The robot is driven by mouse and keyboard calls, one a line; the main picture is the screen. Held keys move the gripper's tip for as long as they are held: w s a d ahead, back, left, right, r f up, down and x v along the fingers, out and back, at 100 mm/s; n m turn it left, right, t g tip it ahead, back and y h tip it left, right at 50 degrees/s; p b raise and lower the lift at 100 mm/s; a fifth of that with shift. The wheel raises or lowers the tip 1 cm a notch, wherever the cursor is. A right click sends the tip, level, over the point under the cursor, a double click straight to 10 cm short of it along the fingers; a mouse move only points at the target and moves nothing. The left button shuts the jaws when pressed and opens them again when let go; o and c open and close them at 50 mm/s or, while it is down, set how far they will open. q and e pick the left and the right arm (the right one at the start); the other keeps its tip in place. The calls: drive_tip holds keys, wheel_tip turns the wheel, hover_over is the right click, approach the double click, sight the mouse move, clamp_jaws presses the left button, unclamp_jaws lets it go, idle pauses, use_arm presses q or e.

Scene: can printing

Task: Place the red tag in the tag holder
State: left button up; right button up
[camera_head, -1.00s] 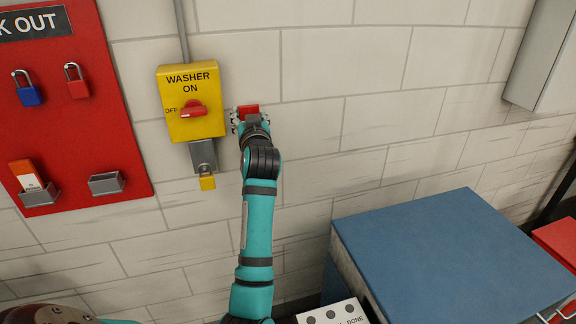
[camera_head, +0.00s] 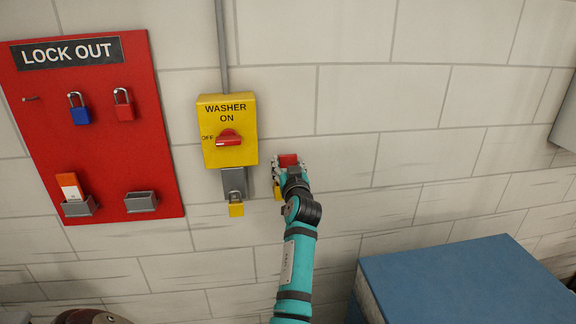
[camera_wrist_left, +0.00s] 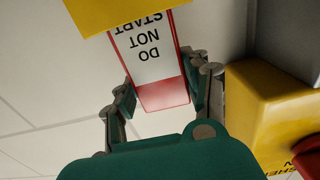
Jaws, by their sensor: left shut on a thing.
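My left gripper (camera_head: 290,172) is shut on the red tag (camera_head: 288,160), in front of the wall just right of the yellow washer switch box (camera_head: 229,160). In the left wrist view the tag (camera_wrist_left: 160,65), red-edged and white with "DO NOT START" upside down, sits between the fingers (camera_wrist_left: 160,100). A yellow piece (camera_wrist_left: 110,12) covers its far end. Two grey tag holders are on the red lockout board: the left one (camera_head: 78,208) contains an orange and white tag (camera_head: 70,186), the right one (camera_head: 141,203) looks empty. My right gripper is not in view.
The red lockout board (camera_head: 110,160) also bears a blue padlock (camera_head: 79,114), a red padlock (camera_head: 124,111) and a bare hook (camera_head: 31,99). A yellow piece (camera_head: 236,210) hangs under the switch box. A blue-topped cabinet (camera_head: 460,280) stands lower right.

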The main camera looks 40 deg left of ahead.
use_arm(q)
drive_tip(key=shift+f, duration=0.15)
drive_tip(key=shift+f+b, duration=0.2)
drive_tip(key=shift+b, duration=0.1)
drive_tip(key=o, duration=1.1)
drive_tip(key=shift+c, duration=0.2)
drive_tip(key=shift+r, duration=0.1)
